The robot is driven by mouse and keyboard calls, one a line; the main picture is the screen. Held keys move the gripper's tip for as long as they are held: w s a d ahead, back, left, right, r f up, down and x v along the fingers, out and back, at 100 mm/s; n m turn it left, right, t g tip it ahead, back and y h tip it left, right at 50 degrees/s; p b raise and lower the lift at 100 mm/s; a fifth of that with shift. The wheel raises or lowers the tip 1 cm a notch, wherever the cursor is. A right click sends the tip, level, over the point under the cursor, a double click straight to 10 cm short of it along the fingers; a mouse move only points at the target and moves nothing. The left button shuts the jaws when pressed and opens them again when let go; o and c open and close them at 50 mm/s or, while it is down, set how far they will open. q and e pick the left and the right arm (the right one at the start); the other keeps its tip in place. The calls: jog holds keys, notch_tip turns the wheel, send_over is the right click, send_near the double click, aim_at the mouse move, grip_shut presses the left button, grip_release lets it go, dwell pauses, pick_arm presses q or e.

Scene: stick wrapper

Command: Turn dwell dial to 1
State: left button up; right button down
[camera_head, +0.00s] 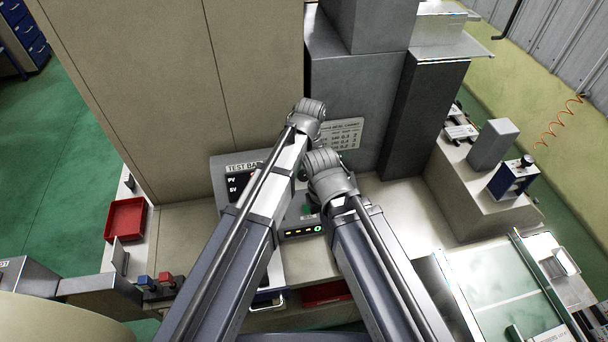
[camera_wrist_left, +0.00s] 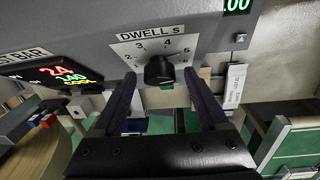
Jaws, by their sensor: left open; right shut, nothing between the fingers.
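The dwell dial (camera_wrist_left: 158,70) is a black knob on a white scale plate labelled DWELL S, on the grey front of the test bar machine. Numerals run in an arc around it; which one the knob points to is hard to tell. My left gripper (camera_wrist_left: 159,76) is open, its two dark fingers on either side of the knob with no clear contact. In the head view the left arm's wrist hides the dial. My right gripper (camera_head: 309,192) is shut and empty in front of the machine, its fingertips largely hidden by its own wrist.
The machine's display (camera_wrist_left: 62,74) sits left of the dial in the left wrist view. In the head view a red bin (camera_head: 125,220) stands at left, a printed card (camera_head: 343,133) is on the grey cabinet, and a green-topped table (camera_head: 505,285) stands at lower right.

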pick_arm(q)
grip_shut()
dwell(0.5)
